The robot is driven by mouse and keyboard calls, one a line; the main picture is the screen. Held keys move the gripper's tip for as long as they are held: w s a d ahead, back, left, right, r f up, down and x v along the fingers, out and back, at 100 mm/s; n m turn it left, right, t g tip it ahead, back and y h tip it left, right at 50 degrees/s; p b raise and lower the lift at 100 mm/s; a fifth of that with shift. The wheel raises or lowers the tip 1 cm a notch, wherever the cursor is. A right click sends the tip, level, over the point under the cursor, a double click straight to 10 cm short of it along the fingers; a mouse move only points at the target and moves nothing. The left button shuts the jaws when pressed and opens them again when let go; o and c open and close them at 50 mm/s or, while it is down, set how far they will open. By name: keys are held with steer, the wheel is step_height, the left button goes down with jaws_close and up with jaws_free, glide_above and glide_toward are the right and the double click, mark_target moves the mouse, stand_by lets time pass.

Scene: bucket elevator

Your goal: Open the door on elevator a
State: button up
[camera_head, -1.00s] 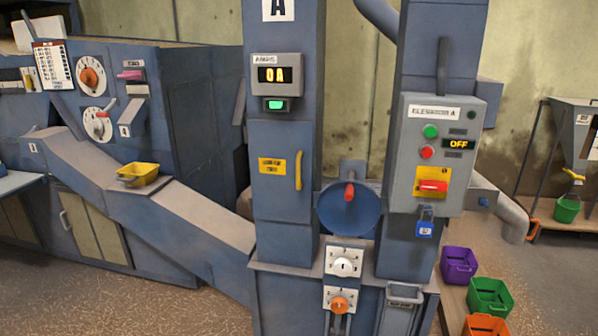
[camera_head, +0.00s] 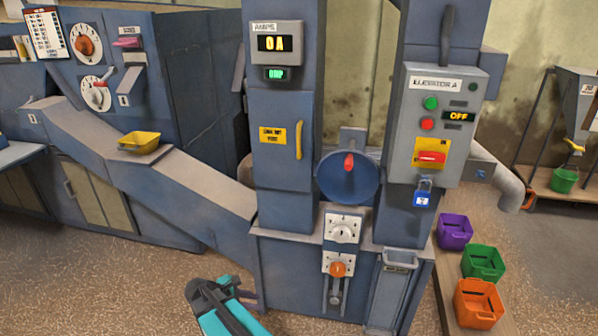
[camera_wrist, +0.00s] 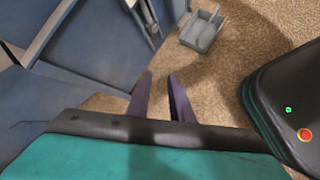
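Elevator A is a blue cabinet with two tall legs. The door (camera_head: 272,165) on its left leg is a blue panel with a yellow label (camera_head: 274,136) and a vertical yellow handle (camera_head: 299,139) at its right edge. The door looks closed. My gripper (camera_wrist: 160,86) shows in the wrist view with two dark purple fingers spread apart and nothing between them. In the head view my teal wrist is at the bottom, low and in front of the elevator, well below the door and apart from the handle.
A control box (camera_head: 431,125) reads OFF and has a blue padlock (camera_head: 423,194) below its red switch. A blue wheel with a red handle (camera_head: 348,163) sits between the legs. Purple, green and orange bins (camera_head: 478,303) stand at right. A chute (camera_head: 185,180) slopes in from the left.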

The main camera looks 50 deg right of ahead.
steer(key=w+d+r+n+t+h+p, duration=0.15)
steer(key=w+d+r+h, duration=0.35)
steer(key=r, duration=0.7)
steer(key=w+d+r+n, duration=0.35)
steer(key=d+r, duration=0.35)
steer(key=r, duration=0.6)
steer(key=d+r+n+h, duration=0.1)
steer(key=d+r+h, duration=0.1)
steer(key=r, duration=0.8)
steer(key=w+d+r+n+h+p, duration=0.1)
steer(key=d+r, duration=0.3)
steer(key=r, duration=0.7)
steer(key=shift+w+r+g+h, duration=0.15)
steer(key=shift+r+g+h, duration=0.25)
steer(key=shift+h, duration=0.5)
steer(key=shift+d+f, duration=0.1)
steer(key=shift+d, duration=0.1)
steer(key=p, duration=0.4)
glide_above(299, 155)
steer(key=shift+w+d, duration=0.2)
steer(key=shift+w, duration=0.1)
jaws_close()
